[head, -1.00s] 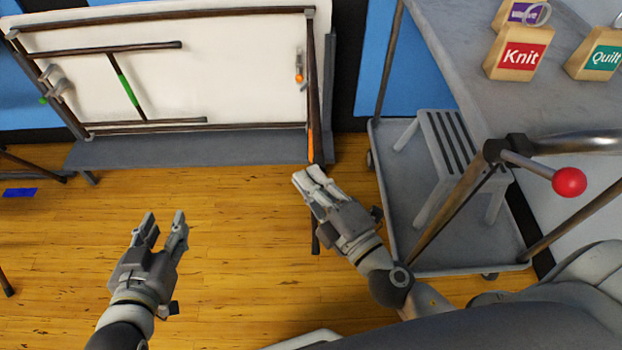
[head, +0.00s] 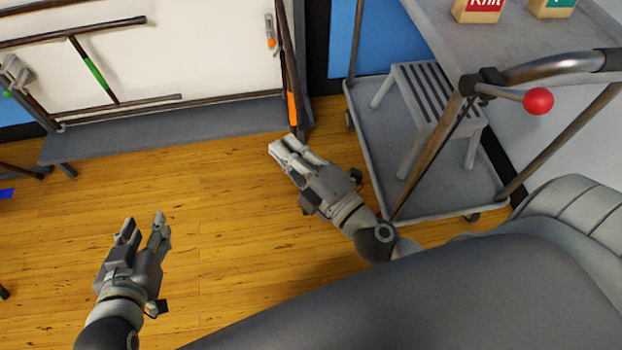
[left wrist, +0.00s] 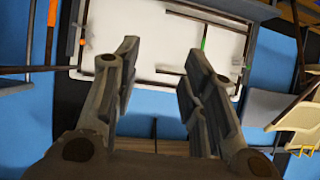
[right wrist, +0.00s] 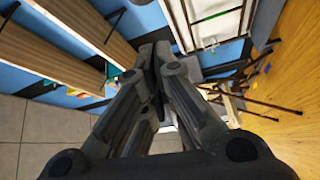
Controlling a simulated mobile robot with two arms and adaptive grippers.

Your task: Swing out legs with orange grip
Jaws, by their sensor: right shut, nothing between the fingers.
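The folding table's white top (head: 190,60) stands on its edge at the back left, with brown tube legs along it. The orange grip (head: 292,108) is on a dark leg at the top's right end. It also shows at the upper left of the left wrist view (left wrist: 53,12). A green grip (head: 96,74) is on the other leg set. My right gripper (head: 285,148) is shut and empty, just below the orange grip near the leg's lower part. Contact cannot be told. My left gripper (head: 143,226) is open and empty above the floor, to the left.
A grey cart (head: 425,205) with a slatted stool (head: 435,95) on its lower shelf stands close on the right. A red knob (head: 538,101) sticks out from it. A grey ledge (head: 170,130) runs under the table. The wooden floor in front is clear.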

